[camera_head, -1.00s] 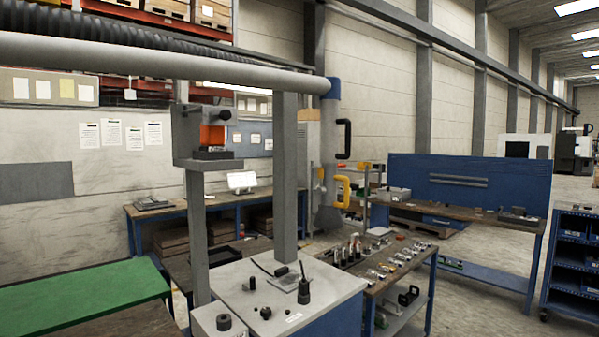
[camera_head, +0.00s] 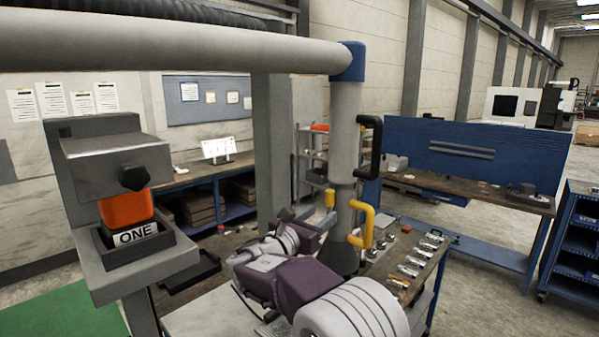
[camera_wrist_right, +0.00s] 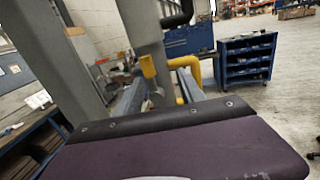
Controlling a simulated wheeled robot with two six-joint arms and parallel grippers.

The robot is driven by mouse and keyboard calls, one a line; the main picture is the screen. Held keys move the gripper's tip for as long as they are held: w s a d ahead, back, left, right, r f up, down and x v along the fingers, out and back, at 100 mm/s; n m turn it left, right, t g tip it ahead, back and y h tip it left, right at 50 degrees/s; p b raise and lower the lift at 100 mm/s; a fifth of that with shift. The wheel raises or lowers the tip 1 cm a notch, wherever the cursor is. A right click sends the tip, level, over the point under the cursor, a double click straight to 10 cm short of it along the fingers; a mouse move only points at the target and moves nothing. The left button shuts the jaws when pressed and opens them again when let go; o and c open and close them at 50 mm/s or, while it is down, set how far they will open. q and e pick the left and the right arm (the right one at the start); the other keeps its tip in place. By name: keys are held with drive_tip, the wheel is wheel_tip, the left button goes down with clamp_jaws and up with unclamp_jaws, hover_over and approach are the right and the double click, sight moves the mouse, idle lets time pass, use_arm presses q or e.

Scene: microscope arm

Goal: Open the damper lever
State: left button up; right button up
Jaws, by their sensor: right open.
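A grey vertical extraction tube (camera_head: 345,130) hangs from the blue elbow of a long pipe. A small yellow tab (camera_head: 330,198), which looks like the damper lever, stands out on its left side; the tab also shows in the right wrist view (camera_wrist_right: 148,66). A yellow loop handle (camera_head: 360,225) is on the right side of the tube, with a black handle (camera_head: 370,148) above it. My right gripper (camera_head: 312,217) is open, just left of and below the yellow tab. In the wrist view its fingers point towards the tab; contact cannot be told. My left gripper is not in view.
A grey stand with an orange block labelled ONE (camera_head: 125,208) is at the left. A cart with small parts (camera_head: 425,250) stands behind the arm. A blue-backed bench (camera_head: 470,150) and blue shelving (camera_head: 575,240) are to the right. The pipe (camera_head: 170,45) crosses overhead.

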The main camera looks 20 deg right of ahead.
sight(328, 194)
drive_tip(key=shift+n, duration=0.4)
drive_tip(key=w+d+p, duration=0.2)
drive_tip(key=w+d+r+p, duration=0.1)
drive_tip(key=w+p, duration=0.1)
drive_tip(key=w+d+p, duration=0.2)
drive_tip(key=w+p, duration=0.1)
drive_tip(key=shift+d+r, duration=0.3)
drive_tip(key=shift+r, duration=0.1)
drive_tip(key=shift+s+d, duration=0.1)
drive_tip(key=shift+d, duration=0.05)
drive_tip(key=shift+s, duration=0.2)
drive_tip(key=shift+w, duration=0.2)
drive_tip(key=c, duration=0.5)
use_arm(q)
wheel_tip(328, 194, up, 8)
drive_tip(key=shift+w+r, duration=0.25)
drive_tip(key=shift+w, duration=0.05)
use_arm(e)
clamp_jaws()
